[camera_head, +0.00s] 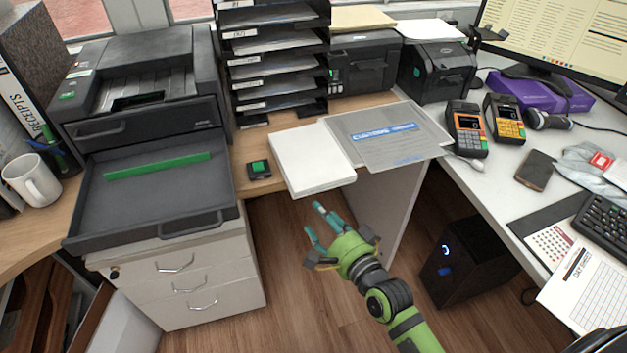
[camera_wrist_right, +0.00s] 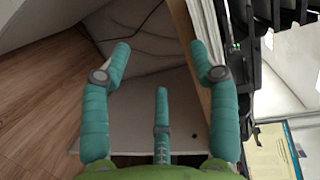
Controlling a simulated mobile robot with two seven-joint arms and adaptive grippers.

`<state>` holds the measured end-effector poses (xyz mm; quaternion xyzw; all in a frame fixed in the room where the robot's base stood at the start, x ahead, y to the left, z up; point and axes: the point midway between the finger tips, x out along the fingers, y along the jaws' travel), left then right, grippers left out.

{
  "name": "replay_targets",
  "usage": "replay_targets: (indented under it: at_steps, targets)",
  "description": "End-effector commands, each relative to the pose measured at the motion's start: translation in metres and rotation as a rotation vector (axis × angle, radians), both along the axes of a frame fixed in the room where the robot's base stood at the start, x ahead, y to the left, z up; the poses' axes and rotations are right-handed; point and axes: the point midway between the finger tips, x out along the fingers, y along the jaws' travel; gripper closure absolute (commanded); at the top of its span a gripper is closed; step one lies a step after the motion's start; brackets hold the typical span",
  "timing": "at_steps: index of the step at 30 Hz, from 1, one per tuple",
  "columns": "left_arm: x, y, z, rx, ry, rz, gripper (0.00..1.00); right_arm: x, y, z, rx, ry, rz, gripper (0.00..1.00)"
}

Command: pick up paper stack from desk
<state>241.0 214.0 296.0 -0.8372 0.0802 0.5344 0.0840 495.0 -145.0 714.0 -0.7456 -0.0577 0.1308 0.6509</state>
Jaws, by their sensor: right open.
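The paper stack (camera_head: 310,158) is a thick white block of sheets. It lies on the wooden desk's front edge, left of a grey folder with a blue label (camera_head: 385,137). My right gripper (camera_head: 318,225) is in front of the desk, below and slightly right of the stack's near edge, over the floor and apart from the stack. In the right wrist view its teal fingers (camera_wrist_right: 160,50) are spread with nothing between them. I cannot clearly pick out the stack in that view. My left gripper is not in view.
A black tray organiser (camera_head: 275,62) stands behind the stack. A printer (camera_head: 145,100) with its tray out is at the left, and a small black-green device (camera_head: 259,170) lies between. Card terminals (camera_head: 466,130) stand on the right counter. A dark computer tower (camera_head: 468,258) is on the floor.

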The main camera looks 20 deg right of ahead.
Motion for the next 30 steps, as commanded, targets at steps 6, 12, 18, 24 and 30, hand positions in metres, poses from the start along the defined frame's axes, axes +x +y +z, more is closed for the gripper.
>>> replay_targets:
  at_steps: [6, 12, 18, 24, 30]
  targets:
    - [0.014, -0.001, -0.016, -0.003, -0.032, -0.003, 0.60, 0.003, 0.004, 0.038, 0.147, -0.085, 0.007, 0.39]
    - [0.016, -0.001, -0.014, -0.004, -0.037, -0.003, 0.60, 0.024, 0.008, 0.041, 0.150, -0.085, 0.007, 0.39]
    - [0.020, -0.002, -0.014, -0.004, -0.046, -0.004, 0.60, 0.054, 0.009, 0.042, 0.148, -0.086, 0.007, 0.39]
    - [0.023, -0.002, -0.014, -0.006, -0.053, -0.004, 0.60, 0.069, 0.015, 0.041, 0.147, -0.083, 0.007, 0.39]
    - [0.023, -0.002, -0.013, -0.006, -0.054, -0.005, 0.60, 0.070, 0.015, 0.040, 0.146, -0.082, 0.007, 0.39]
